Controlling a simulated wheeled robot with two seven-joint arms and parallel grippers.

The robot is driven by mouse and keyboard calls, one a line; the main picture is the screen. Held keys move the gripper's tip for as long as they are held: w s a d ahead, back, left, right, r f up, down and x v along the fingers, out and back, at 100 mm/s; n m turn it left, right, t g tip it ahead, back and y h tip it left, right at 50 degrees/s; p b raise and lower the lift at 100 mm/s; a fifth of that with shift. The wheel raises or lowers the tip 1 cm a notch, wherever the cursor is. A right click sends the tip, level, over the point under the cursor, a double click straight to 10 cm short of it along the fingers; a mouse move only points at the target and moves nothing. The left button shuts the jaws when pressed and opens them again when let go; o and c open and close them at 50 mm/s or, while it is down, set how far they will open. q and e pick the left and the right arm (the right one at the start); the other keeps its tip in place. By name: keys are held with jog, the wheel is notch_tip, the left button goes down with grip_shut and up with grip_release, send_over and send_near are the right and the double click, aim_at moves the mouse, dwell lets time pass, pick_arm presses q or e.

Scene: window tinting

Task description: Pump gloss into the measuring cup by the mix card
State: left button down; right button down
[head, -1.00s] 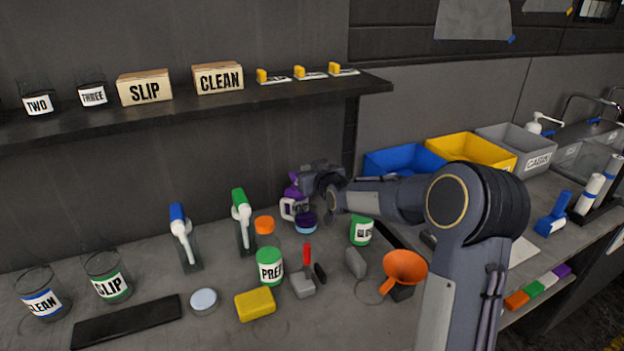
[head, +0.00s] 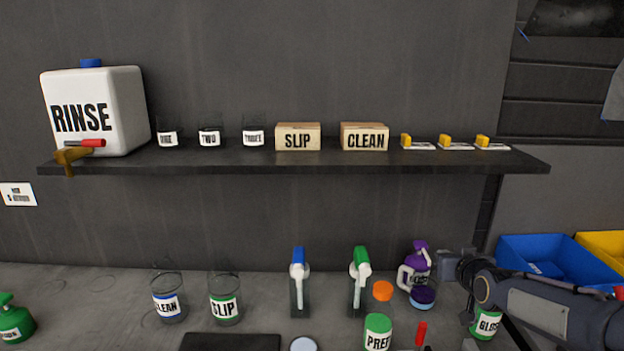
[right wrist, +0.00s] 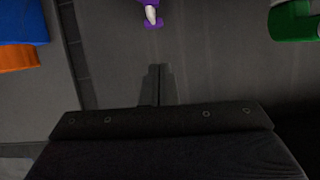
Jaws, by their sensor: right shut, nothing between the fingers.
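My right gripper (head: 444,263) is shut and empty, just right of the bottle's upper part. In the right wrist view the shut fingers (right wrist: 158,86) point toward the bottle's purple and white top (right wrist: 151,13), with a gap between. My left gripper is not in view. I cannot pick out a measuring cup beside a mix card.
Clear cups marked TWO (head: 209,135) and THREE (head: 253,134) stand on the shelf (head: 300,160) with a RINSE tank (head: 95,112). A small white card (head: 18,194) is on the wall. Blue- and green-topped sprayers (head: 299,280) and a PREP bottle (head: 378,332) stand left of my arm.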

jog(key=s+a+f+g+y, duration=0.1)
jog(key=s+a, duration=0.3)
jog(key=s, duration=0.8)
jog(key=s+a+f+g+y, duration=0.2)
jog(key=s+a+f+g, duration=0.2)
jog(key=s, duration=0.8)
jog(key=s+a+f+g+y, duration=0.1)
jog(key=s+a, duration=0.4)
jog(key=s, duration=0.7)
jog(key=shift+s+a+f+g+y, duration=0.3)
jog(key=shift+s+a+f+g, duration=0.1)
jog(key=shift+f+g, duration=0.6)
jog(key=shift+d+r, duration=0.1)
jog(key=shift+r, duration=0.05)
